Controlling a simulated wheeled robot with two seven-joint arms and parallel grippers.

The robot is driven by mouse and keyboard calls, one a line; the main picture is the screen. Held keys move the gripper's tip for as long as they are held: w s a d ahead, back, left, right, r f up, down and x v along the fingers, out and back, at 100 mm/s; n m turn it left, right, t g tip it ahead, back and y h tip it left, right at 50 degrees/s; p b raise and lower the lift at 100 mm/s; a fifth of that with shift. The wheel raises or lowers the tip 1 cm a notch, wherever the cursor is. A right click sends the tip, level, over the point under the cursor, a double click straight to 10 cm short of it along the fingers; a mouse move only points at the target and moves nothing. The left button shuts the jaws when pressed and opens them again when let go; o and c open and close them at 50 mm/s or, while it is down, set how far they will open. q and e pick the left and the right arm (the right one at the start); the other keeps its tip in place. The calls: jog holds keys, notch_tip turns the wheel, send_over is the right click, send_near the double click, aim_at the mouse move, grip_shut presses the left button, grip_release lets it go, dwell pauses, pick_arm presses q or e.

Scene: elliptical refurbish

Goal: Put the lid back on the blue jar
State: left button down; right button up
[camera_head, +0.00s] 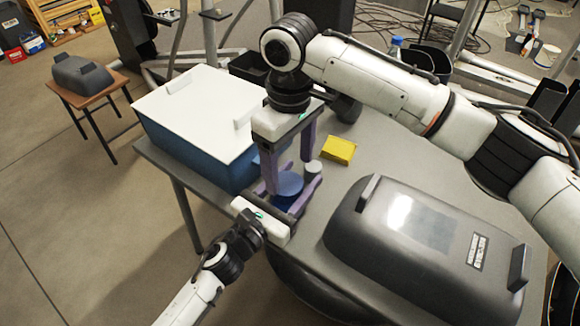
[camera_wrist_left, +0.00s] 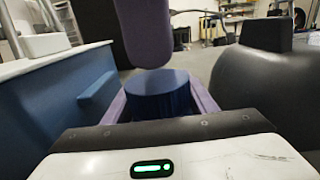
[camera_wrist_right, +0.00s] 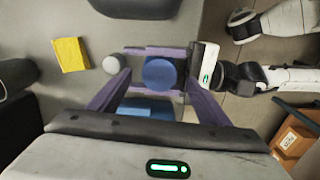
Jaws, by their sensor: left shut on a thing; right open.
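The blue jar (camera_head: 282,201) stands upright near the grey table's front left edge. A flat, lighter blue round top (camera_head: 289,183) covers it; I cannot tell a separate lid from the body. The top also shows as a disc in the right wrist view (camera_wrist_right: 160,72). My left gripper (camera_head: 296,187) is shut around the jar's sides, and the jar shows between its purple fingers in the left wrist view (camera_wrist_left: 160,100). My right gripper (camera_head: 290,170) points down from above, open, with its fingers apart on either side of the jar's top.
A large blue box with a white lid (camera_head: 195,105) stands close on the left. A small light grey cylinder (camera_head: 313,168) and a yellow block (camera_head: 339,150) lie to the right. A big dark grey case (camera_head: 400,245) fills the front right. Free table lies beyond the yellow block.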

jog(key=shift+c, duration=0.5)
jog(key=n, duration=0.3)
jog(key=shift+r, duration=0.15)
jog(key=n, duration=0.4)
jog(key=shift+w+a+r, duration=0.1)
jog(key=shift+r, duration=0.1)
jog(key=n, duration=0.4)
jog(key=shift+r+n, duration=0.15)
jog(key=shift+n, duration=0.25)
jog(key=n, duration=0.4)
jog(key=shift+r, duration=0.2)
jog(key=n, duration=0.4)
jog(key=shift+w+a+r+n, duration=0.1)
jog(key=shift+r+n, duration=0.1)
jog(key=shift+n, duration=0.1)
jog(key=n, duration=0.4)
jog(key=shift+r, duration=0.2)
jog(key=n, duration=0.4)
jog(key=shift+r, duration=0.15)
jog(key=n, duration=0.4)
jog(key=shift+a+r, duration=0.1)
jog(key=shift+r, duration=0.05)
